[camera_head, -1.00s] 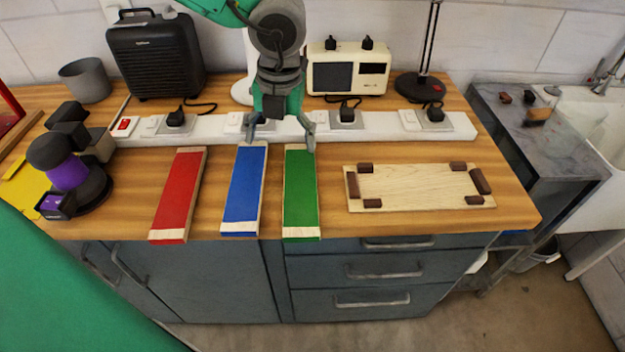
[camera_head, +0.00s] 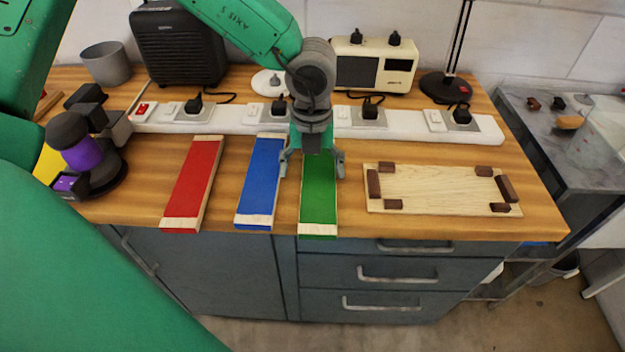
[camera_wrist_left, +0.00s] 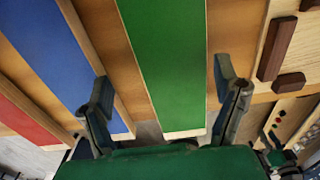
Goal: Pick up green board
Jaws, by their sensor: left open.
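The green board (camera_head: 319,200) lies flat on the wooden bench, its pale end at the front edge. It also fills the middle of the left wrist view (camera_wrist_left: 165,60). My left gripper (camera_head: 312,174) is open above the far part of the green board, with one finger on each side of it. In the left wrist view my left gripper (camera_wrist_left: 165,95) shows its two fingers apart, the left one over the edge of the blue board (camera_wrist_left: 45,45). Nothing is between the fingers except the view of the board below.
The blue board (camera_head: 261,180) and red board (camera_head: 193,182) lie to the left. A pale wooden tray (camera_head: 435,190) with dark blocks lies to the right. A white power strip (camera_head: 400,122) runs behind. A purple and black device (camera_head: 85,155) stands at the left.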

